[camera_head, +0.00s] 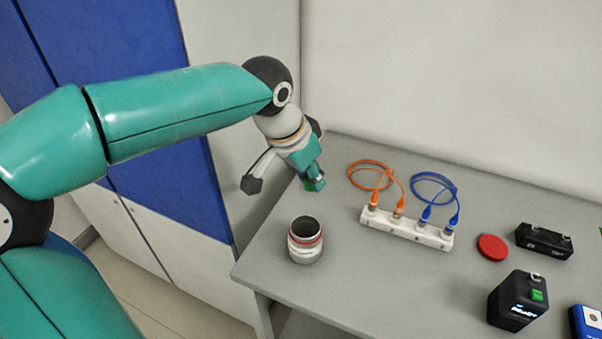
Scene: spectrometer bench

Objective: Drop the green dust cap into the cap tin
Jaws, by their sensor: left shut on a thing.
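My left gripper (315,184) hangs from the teal arm over the back left part of the bench. It is shut on the green dust cap (310,185), of which only a small part shows beneath the fingers. The cap tin (305,251), an open round can with a red band near its top, stands upright near the bench's left edge. It is below the gripper in the picture and apart from it. My right gripper is not in view.
A white strip (405,230) holds orange (369,163) and blue (430,175) looped cables. A red disc (492,247), a black block (543,241) and a black box with a green part (518,300) stand at the right. The bench (385,290) is clear right of the tin.

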